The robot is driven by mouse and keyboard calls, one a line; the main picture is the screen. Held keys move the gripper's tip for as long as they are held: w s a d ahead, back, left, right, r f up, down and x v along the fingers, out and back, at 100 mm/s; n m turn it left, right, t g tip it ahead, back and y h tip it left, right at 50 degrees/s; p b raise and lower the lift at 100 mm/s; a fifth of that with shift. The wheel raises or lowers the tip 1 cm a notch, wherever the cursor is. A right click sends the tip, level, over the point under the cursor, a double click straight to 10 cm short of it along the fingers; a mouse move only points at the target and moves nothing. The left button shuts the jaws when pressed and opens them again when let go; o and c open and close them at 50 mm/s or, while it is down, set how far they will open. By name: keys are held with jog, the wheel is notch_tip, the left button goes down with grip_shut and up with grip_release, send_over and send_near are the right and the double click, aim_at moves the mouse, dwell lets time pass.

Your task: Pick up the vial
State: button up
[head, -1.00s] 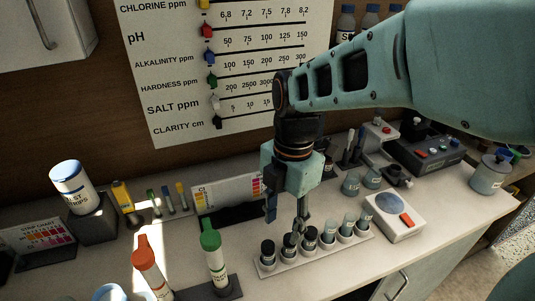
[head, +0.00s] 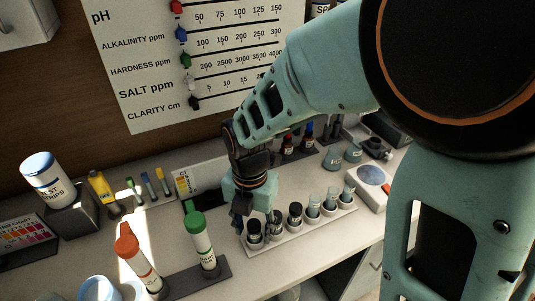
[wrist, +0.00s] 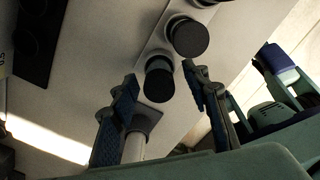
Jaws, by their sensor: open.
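A white rack (head: 290,236) on the counter holds a row of small vials, several with black caps and several with grey-blue tops. Which one the task means cannot be told. My gripper (head: 255,221) is low at the left end of the row, fingers pointing down by the end black-capped vial (head: 254,236). In the wrist view my open gripper (wrist: 160,74) has its two fingers on either side of a black cap (wrist: 158,84). No contact is visible. The neighbouring black cap (wrist: 188,36) lies just beyond the fingertips.
A green-capped bottle (head: 199,236) stands close left of my gripper, with a red-capped bottle (head: 139,258) further left. A white device (head: 371,184) sits right of the rack. The counter's front strip is mostly clear.

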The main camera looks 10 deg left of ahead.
jog(key=shift+f, duration=0.6)
jog(key=c, duration=1.2)
jog(key=shift+o, duration=0.2)
jog(key=shift+r, duration=0.2)
jog(key=shift+r+p, duration=0.55)
jog(key=shift+p, duration=0.1)
jog(key=r+p, duration=0.2)
jog(key=r, duration=0.1)
jog(key=shift+d+r, duration=0.1)
jog(key=shift+d, duration=0.3)
jog(key=d+r+p, duration=0.6)
jog(key=d+r, duration=0.2)
jog(key=d, duration=0.5)
jog(key=shift+s+r+p, duration=0.15)
jog(key=shift+s+p, duration=0.15)
jog(key=shift+p, duration=0.05)
